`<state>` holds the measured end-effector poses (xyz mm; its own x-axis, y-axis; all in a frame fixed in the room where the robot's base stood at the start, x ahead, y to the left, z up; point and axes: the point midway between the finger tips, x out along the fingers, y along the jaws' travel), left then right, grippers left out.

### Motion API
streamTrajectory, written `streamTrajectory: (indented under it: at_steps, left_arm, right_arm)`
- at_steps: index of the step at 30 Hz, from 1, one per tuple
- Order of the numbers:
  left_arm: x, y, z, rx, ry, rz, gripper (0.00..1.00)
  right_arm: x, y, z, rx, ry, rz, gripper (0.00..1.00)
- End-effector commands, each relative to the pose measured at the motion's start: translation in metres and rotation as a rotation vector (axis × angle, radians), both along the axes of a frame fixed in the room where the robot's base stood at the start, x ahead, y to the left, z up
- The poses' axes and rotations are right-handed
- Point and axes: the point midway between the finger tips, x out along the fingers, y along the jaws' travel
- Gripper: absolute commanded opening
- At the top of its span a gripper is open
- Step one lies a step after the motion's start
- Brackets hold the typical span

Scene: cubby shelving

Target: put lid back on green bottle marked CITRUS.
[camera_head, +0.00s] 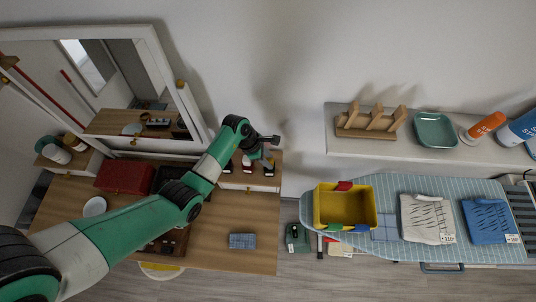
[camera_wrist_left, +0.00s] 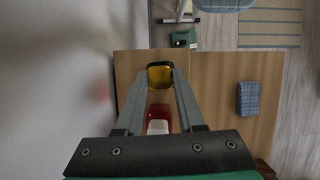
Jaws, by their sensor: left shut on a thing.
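My left gripper (camera_head: 270,142) reaches over the small raised shelf at the back of the wooden desk. In the left wrist view my left gripper (camera_wrist_left: 161,75) has its fingertips on either side of a small yellow-amber thing with a dark rim (camera_wrist_left: 160,76), and is shut on it. I cannot tell whether this is the lid. A red-and-white item (camera_wrist_left: 158,120) shows between the fingers, nearer the wrist. In the head view small bottles stand below the gripper, one red and dark (camera_head: 248,164). I cannot make out a green bottle or the word CITRUS. My right gripper is not in view.
The desk (camera_head: 215,255) holds a folded blue checked cloth (camera_head: 242,241), a dark red box (camera_head: 124,177) and a white bowl (camera_head: 94,207). A framed mirror (camera_head: 190,110) stands behind it. To the right is an ironing board (camera_head: 390,247) with a yellow bin (camera_head: 345,208).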

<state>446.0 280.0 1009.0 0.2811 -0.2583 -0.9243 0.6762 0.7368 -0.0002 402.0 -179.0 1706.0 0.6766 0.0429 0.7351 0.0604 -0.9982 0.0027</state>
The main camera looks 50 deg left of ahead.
Motion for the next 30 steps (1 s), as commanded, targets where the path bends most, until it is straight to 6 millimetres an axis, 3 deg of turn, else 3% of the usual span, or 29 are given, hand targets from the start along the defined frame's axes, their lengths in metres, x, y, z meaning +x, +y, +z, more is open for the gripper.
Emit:
streamTrajectory:
  at_steps: [26,27,30]
  left_arm:
    - [0.0002,0.0001,-0.0020,0.000,0.000,0.000,0.00]
    - [0.0002,0.0001,-0.0020,0.000,0.000,0.000,0.41]
    - [0.0002,0.0001,-0.0020,0.000,0.000,0.000,0.59]
  right_arm:
    - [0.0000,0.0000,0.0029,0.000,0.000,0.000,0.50]
    - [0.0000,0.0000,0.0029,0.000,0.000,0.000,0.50]
    - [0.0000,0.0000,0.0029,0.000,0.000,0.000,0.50]
